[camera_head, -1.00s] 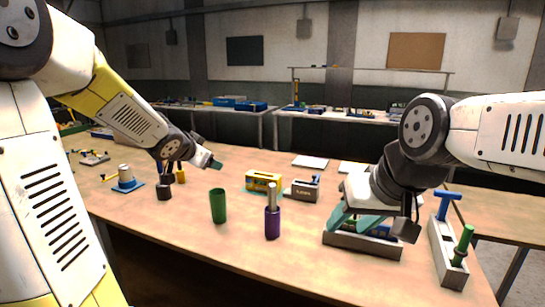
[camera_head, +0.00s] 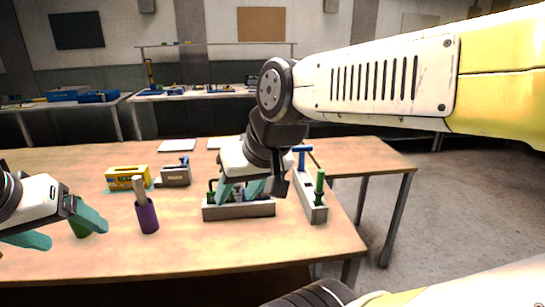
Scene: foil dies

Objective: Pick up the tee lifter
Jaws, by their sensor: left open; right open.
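The tee lifter appears to be the blue tool with a T-shaped handle (camera_head: 302,149), upright at the far end of a narrow grey rack (camera_head: 313,208) on the table's right side. My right gripper (camera_head: 238,190) is open, with teal fingers over a grey open-topped box (camera_head: 250,211) left of that rack. It is apart from the blue tool. Whether its fingers touch anything in the box is unclear.
A green-handled tool (camera_head: 319,183) stands in the rack's near end. A purple holder (camera_head: 147,217) with a grey rod, a yellow box (camera_head: 123,182) and a grey block (camera_head: 174,177) stand on the table (camera_head: 110,258). The table right of the rack is clear.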

